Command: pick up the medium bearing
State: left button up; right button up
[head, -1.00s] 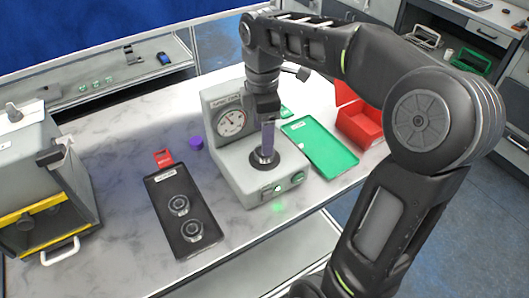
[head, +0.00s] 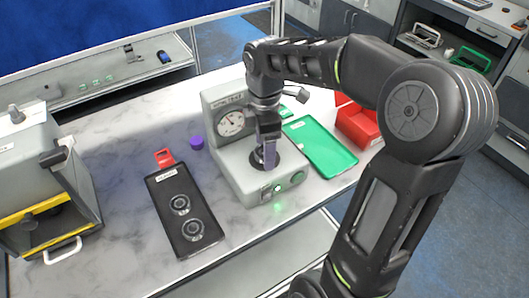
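Two round metal bearings lie in a black tray (head: 170,216), an upper one (head: 181,204) and a lower one (head: 192,229). They look alike in size, and I cannot tell which is the medium one. My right gripper (head: 270,165) points down at the grey gauge device (head: 240,176), over a dark round seat (head: 257,161) on its top. The fingers partly hide the seat. I cannot tell whether a bearing sits there or whether the fingers hold anything. My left gripper is not in view.
A green tray (head: 322,146) and a red bin (head: 361,125) stand right of the device. A purple cap (head: 196,142) lies left of it. A grey cabinet (head: 35,170) with a yellow-edged opening stands at the left. Bare tabletop lies between cabinet and black tray.

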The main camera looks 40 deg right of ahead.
grip_shut()
dwell(0.6)
jog(key=shift+r, duration=0.1)
notch_tip(320, 180, up, 10)
jog(key=p, duration=0.1)
jog(key=shift+p, duration=0.35)
dwell(0.5)
